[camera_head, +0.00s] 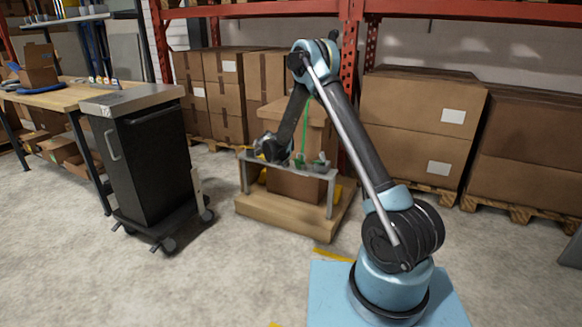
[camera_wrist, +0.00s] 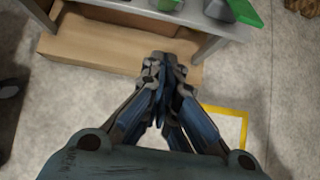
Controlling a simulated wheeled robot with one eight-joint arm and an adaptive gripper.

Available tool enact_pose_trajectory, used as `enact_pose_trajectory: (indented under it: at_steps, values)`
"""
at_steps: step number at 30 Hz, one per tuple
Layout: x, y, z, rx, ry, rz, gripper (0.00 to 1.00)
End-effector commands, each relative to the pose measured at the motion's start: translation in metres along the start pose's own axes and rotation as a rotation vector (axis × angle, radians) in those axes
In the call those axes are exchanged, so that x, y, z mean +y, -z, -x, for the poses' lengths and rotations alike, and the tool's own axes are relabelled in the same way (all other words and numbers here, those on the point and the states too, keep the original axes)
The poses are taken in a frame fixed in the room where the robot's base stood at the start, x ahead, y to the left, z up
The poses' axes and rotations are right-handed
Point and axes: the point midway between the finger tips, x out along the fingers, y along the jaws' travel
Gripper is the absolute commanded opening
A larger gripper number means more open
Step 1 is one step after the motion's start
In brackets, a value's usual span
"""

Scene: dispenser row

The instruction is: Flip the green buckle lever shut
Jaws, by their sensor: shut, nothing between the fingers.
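The green buckle lever (camera_head: 304,128) shows in the head view as a thin green piece standing upright from a narrow grey stand (camera_head: 317,172). Part of the green (camera_wrist: 244,12) shows at the top edge of the wrist view, beside grey metal pieces on the stand's top (camera_wrist: 212,24). My gripper (camera_head: 270,149) is at the left part of the stand in the head view. In the wrist view my gripper (camera_wrist: 165,62) has its fingers together with nothing between them, below the stand's edge in the picture and apart from the green piece. The lever's lower end is hard to make out.
The stand rests on a wooden base (camera_head: 287,218), with cardboard boxes (camera_head: 294,185) behind it. A dark cabinet on wheels (camera_head: 155,155) and a workbench (camera_head: 50,98) stand left. Boxes on pallets (camera_head: 415,130) stand right. The floor between cabinet and base is clear.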

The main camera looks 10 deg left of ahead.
Motion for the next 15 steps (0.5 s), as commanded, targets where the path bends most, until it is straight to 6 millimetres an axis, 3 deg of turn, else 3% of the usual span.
enact_pose_trajectory:
  at_steps: [15]
  values:
    - [-0.001,0.000,-0.072,0.000,0.001,-0.003,0.00]
